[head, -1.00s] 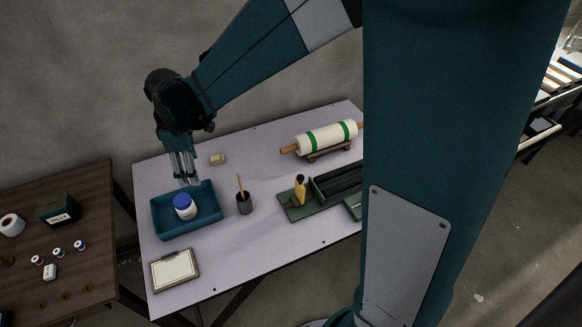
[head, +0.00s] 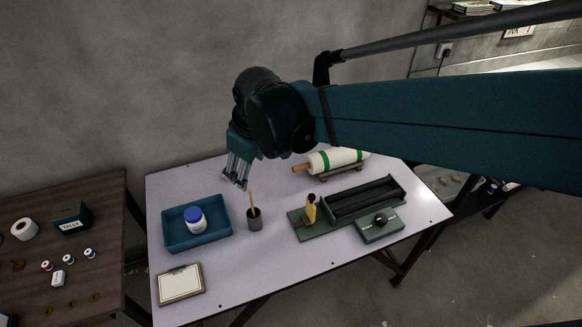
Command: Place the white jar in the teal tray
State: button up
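The white jar (head: 196,225) with a blue lid stands upright inside the teal tray (head: 225,222), near the middle of its floor. The tray lies on the left part of the pale table. My gripper (head: 235,183) hangs above the table, up and to the right of the tray, apart from both jar and tray. Its fingers point down and look spread, with nothing between them.
A dark cup (head: 255,222) with a stick in it stands right of the tray. A clipboard (head: 180,284) lies in front. A yellow bottle (head: 311,208), a green device (head: 350,205) and a striped roll (head: 335,160) occupy the right. The front middle is clear.

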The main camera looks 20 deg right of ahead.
jog(key=s+d+r+m+t, duration=0.1)
jog(key=s+d+m+t, duration=0.2)
jog(key=s+d+m, duration=0.4)
jog(key=shift+s+d+r+m+h, duration=0.4)
jog(key=shift+s+d, duration=1.15)
jog(key=shift+s, duration=1.75)
